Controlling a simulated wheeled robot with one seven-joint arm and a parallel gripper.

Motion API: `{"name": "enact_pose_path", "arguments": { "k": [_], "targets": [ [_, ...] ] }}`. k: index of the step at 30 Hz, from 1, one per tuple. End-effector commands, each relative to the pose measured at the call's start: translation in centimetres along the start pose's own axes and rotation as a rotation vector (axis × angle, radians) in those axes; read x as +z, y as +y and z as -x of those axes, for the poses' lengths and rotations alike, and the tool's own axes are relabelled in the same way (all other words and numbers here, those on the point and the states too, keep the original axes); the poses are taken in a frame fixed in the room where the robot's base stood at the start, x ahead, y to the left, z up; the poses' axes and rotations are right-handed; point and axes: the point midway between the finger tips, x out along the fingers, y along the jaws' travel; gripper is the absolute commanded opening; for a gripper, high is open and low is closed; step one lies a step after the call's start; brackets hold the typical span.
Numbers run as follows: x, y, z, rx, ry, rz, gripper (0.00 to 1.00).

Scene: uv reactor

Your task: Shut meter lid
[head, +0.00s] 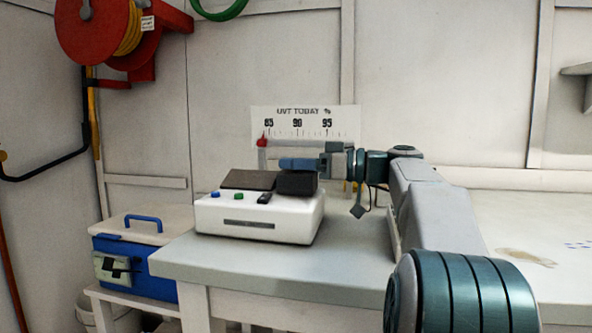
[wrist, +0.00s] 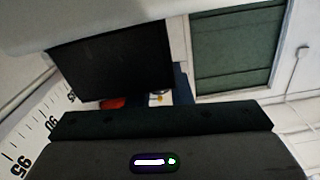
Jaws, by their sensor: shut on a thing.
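The meter (head: 262,216) is a white box with blue and green buttons and a dark slot on its front. It stands on the table with a sloping dark panel (head: 248,179) on top. The meter lid (head: 297,184) appears to be the dark block at its top right; I cannot tell whether it is fully down. My gripper (head: 296,164) reaches in from the right, blue fingers level along the lid's upper edge. It is shut, apparently on the lid; the grip itself is hidden. The wrist view shows my dark gripper body and a dark panel (wrist: 110,65) beyond.
A white UVT scale card (head: 305,124) with a red pointer is on the wall behind. A blue cooler (head: 135,268) stands left of the table. A red hose reel (head: 105,35) hangs at upper left. The table's right side (head: 530,230) is mostly clear.

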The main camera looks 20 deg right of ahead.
Motion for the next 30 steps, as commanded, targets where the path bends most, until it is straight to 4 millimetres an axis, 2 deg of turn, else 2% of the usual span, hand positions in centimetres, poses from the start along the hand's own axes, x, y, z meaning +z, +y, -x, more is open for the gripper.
{"name": "enact_pose_path", "arguments": {
  "k": [12, 13, 15, 25, 30],
  "targets": [
    [0.1, 0.0, 0.1, 0.001, -0.001, -0.002, 0.0],
    [0.1, 0.0, 0.1, 0.001, -0.001, -0.002, 0.22],
    [0.1, 0.0, 0.1, 0.001, -0.001, -0.002, 0.37],
    [-0.3, -0.1, 0.0, -0.002, 0.0, -0.001, 0.37],
    [-2.6, -0.3, 0.0, -0.001, 0.0, 0.0, 0.37]
  ]
}}
